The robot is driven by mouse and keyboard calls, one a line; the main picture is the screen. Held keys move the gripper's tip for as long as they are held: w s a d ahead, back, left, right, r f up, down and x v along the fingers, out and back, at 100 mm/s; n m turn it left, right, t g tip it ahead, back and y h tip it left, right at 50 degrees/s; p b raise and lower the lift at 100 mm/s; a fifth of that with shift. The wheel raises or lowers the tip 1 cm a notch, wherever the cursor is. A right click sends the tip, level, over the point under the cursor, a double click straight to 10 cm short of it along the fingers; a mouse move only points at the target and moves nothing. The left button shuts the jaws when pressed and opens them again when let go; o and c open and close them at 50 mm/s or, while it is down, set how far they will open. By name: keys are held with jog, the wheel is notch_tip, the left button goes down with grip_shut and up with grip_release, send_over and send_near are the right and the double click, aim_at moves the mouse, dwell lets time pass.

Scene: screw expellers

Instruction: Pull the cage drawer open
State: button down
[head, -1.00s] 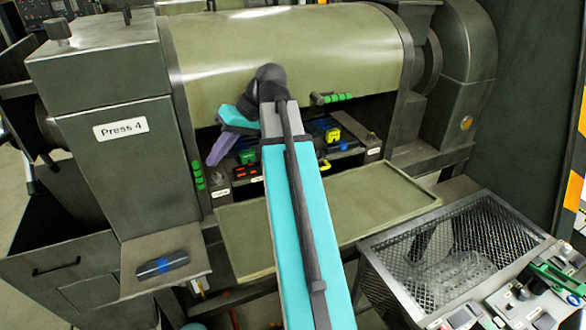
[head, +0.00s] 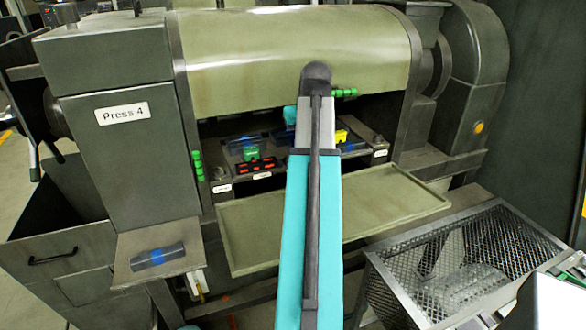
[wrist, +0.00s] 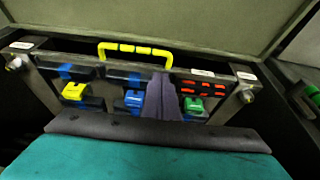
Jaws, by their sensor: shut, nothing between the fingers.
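The cage drawer (wrist: 96,57) sits low in the opening of Press 4, below the olive barrel, and its front with white labels also shows in the head view (head: 240,183). A yellow bar handle (wrist: 140,49) stands out from its front edge in the wrist view. In the head view my arm hides that handle. My gripper (wrist: 161,80) has its dark purple fingers together and empty. In the picture they lie over the drawer's middle, just below and right of the handle, apart from it. In the head view the fingers are hidden behind my arm.
Yellow (wrist: 75,91), blue (wrist: 133,98) and green (wrist: 194,105) clamp-like parts and a red-marked block (wrist: 203,88) sit at the drawer. An olive tray (head: 400,205) juts out in front. A mesh basket (head: 415,270) stands front right. A small shelf (head: 130,275) holds a dark cylinder.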

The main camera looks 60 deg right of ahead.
jog(key=shift+s+d, duration=0.15)
jog(key=shift+d, duration=0.1)
jog(key=shift+f, duration=0.1)
jog(key=p+x, duration=0.2)
jog(key=x, duration=0.7)
jog(key=shift+w+f, duration=0.2)
jog(key=shift+f, duration=0.15)
dwell(0.3)
dwell(0.4)
